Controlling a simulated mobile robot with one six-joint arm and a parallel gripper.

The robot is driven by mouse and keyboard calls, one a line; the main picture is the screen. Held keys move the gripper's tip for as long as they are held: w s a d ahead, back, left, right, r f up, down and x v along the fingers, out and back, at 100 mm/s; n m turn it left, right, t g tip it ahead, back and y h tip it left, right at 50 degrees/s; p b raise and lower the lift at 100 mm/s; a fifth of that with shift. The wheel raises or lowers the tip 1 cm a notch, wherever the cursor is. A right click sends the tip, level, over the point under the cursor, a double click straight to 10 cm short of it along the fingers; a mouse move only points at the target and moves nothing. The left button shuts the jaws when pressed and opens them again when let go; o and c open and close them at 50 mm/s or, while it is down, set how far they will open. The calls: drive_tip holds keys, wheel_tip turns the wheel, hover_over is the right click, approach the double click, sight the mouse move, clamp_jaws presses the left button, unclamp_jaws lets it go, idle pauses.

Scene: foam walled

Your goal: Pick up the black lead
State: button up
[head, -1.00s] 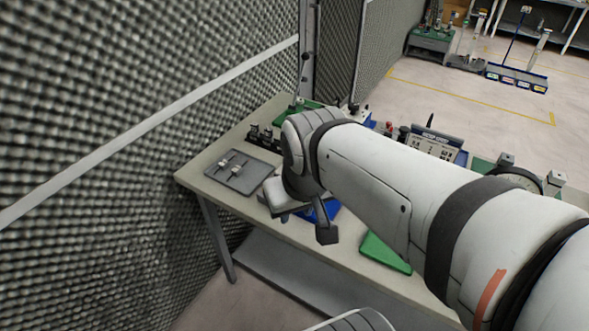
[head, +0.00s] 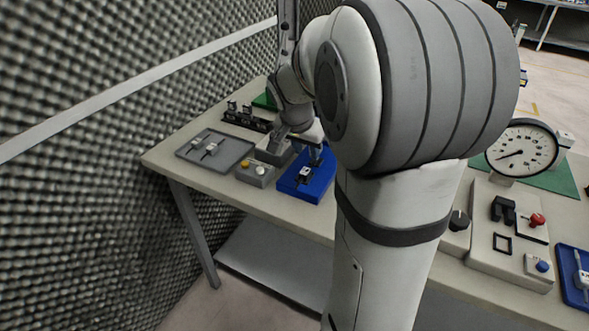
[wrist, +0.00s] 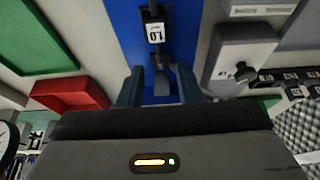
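A small black piece with a white tag, which may be the black lead (head: 304,175), lies on a blue tray (head: 293,190) on the bench. In the wrist view the black piece (wrist: 153,13) and its tag reading 1.0 are at the top, over the blue tray (wrist: 122,22). My gripper (head: 316,158) is low over the far part of this tray. In the wrist view my gripper (wrist: 159,80) is open, its two fingers apart with a dark and grey part of the piece showing between them. Whether they touch it I cannot tell.
A grey box with knobs (head: 254,172) stands left of the blue tray, and a grey tray (head: 190,155) is farther left. A dark rail (head: 245,120) lies behind. A dial gauge (head: 522,150) stands right. A foam wall (head: 80,210) runs along the left.

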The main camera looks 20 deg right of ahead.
sight(311, 165)
drive_tip(key=x, duration=0.6)
drive_tip(key=shift+d+f, duration=0.15)
drive_tip(key=shift+f, duration=0.15)
clamp_jaws()
